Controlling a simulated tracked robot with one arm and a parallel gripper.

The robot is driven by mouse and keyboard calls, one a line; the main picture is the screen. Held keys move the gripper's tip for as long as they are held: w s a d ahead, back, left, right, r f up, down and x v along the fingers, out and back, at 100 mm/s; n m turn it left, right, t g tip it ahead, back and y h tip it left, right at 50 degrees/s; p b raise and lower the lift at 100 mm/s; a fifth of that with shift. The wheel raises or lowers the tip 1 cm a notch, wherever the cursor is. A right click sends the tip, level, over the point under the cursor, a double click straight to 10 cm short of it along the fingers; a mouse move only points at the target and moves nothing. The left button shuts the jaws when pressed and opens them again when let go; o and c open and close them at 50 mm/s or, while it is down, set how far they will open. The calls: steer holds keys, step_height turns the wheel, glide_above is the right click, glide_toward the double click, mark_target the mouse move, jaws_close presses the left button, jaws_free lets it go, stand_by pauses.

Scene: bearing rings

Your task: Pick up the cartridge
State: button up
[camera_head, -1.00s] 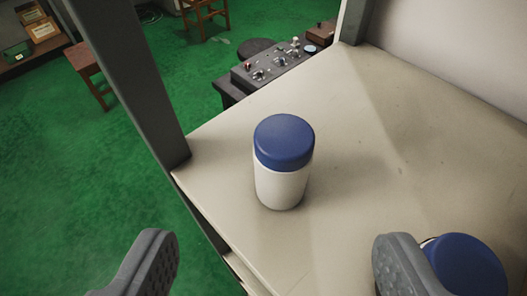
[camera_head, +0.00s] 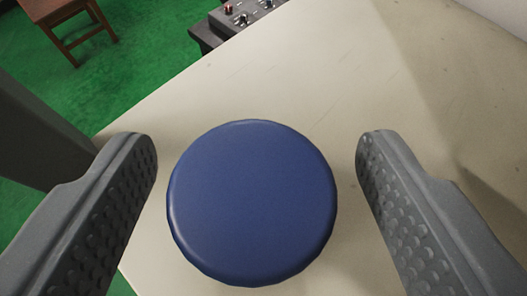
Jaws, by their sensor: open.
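The cartridge (camera_head: 252,203) shows its round blue lid from nearly straight above; its white body is hidden under the lid. It stands on the pale shelf (camera_head: 330,75). My gripper (camera_head: 256,160) is open, with one textured grey finger on the left of the lid and the other on the right. A gap shows between the lid and each finger, so neither finger appears to touch it. The lid is nearer the left finger at its upper part.
A dark grey post (camera_head: 35,140) rises at the left, close behind the left finger. A dark control box with knobs (camera_head: 240,14) is beyond the shelf's far edge. A wooden chair (camera_head: 75,25) stands on the green floor (camera_head: 50,75). The shelf's right side is clear.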

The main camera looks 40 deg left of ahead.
steer(key=shift+w+a+f, duration=0.2)
steer(key=shift+a, duration=0.05)
steer(key=c, duration=1.1)
steer(key=shift+d+r, duration=0.1)
steer(key=shift+r, duration=0.05)
steer(key=shift+c, duration=0.2)
